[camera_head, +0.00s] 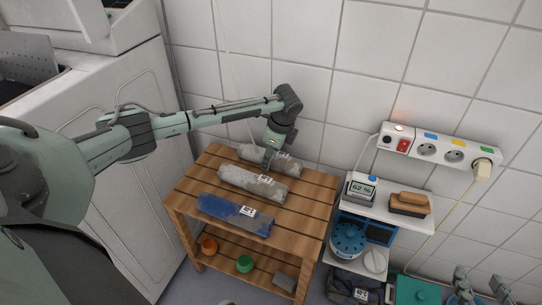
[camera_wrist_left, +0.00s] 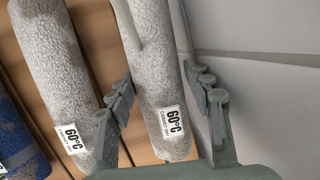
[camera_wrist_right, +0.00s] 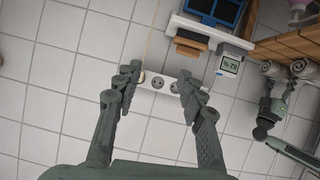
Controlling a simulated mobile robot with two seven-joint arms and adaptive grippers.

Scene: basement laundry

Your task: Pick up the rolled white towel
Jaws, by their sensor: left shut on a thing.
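Two rolled grey-white towels lie side by side on a slatted wooden table (camera_head: 315,218): a rear one (camera_head: 287,165) by the wall and a middle one (camera_head: 248,184). Both carry "60°C" labels. My left gripper (camera_head: 269,157) reaches down at the rear towel. In the left wrist view, its fingers (camera_wrist_left: 165,100) are shut on this rear towel (camera_wrist_left: 160,75), one on each side, and the middle towel (camera_wrist_left: 55,60) lies just left. The rear towel is partly hidden by the gripper in the head view. My right gripper (camera_wrist_right: 155,85) is open and empty, away from the table.
A rolled blue towel (camera_head: 235,215) lies at the table's front. An orange pot (camera_head: 209,245) and a green one (camera_head: 245,264) stand on its lower shelf. Right of it, a shelf holds a meter (camera_head: 360,188) and a brush (camera_head: 409,203), below a socket strip (camera_head: 440,150). A tiled wall stands behind.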

